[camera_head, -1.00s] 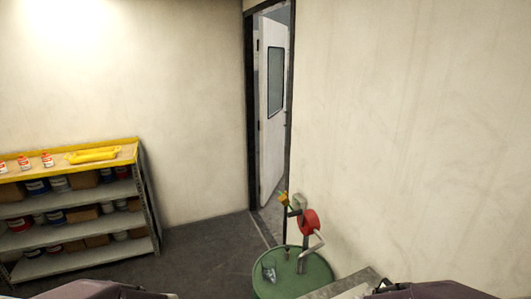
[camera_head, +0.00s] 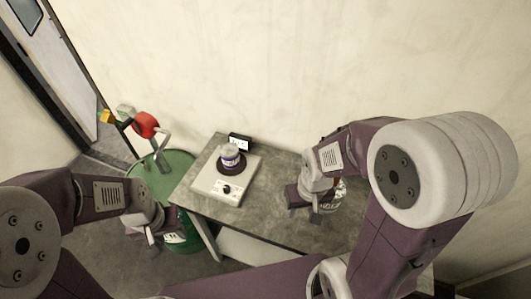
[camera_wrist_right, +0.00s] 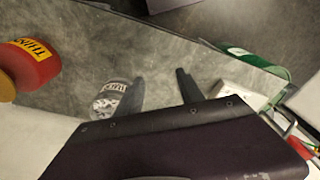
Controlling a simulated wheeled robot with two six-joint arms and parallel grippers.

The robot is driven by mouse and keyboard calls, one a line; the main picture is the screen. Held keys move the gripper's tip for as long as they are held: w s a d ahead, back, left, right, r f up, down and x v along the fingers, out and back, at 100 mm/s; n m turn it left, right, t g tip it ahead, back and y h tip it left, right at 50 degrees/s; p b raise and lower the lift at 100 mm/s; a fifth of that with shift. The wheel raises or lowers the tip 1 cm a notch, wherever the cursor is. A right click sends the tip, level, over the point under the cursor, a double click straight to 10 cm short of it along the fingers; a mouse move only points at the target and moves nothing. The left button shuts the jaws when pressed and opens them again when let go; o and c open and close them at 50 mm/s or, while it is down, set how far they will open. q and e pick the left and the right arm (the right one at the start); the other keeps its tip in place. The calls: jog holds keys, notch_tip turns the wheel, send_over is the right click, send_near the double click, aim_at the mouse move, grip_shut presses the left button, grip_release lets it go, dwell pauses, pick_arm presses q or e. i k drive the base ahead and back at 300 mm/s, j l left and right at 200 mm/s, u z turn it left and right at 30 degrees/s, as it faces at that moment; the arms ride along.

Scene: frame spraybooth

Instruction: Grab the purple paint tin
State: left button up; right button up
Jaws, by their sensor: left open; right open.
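A small tin with a purple band (camera_head: 230,155) stands upright on the dark round plate of a white bench device (camera_head: 216,189) on the grey table. My right gripper (camera_head: 303,212) is open over the table, to the right of the device and apart from the tin. In the right wrist view its two fingers (camera_wrist_right: 159,78) are spread with bare table between them. A jar with a black-and-white label (camera_wrist_right: 107,101) is close beside one finger. My left gripper (camera_head: 150,235) is open, low at the left near the green drum. The purple tin is not seen in the right wrist view.
A green drum (camera_head: 158,176) with a red-headed pump (camera_head: 145,124) stands left of the table (camera_head: 275,215). A small black display (camera_head: 240,143) is behind the tin. A red thinner can (camera_wrist_right: 32,63) is on the table. The wall is close behind.

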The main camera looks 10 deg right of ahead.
aim_at(229, 152)
jog(key=i+j+z, duration=0.15)
jog(key=j, duration=0.2)
jog(key=i+j+z, duration=0.15)
jog(key=j, duration=0.2)
jog(key=i+j+z, duration=0.15)
jog(key=j, duration=0.2)
jog(key=j+z, duration=0.1)
jog(key=j, duration=0.25)
jog(key=i, duration=0.05)
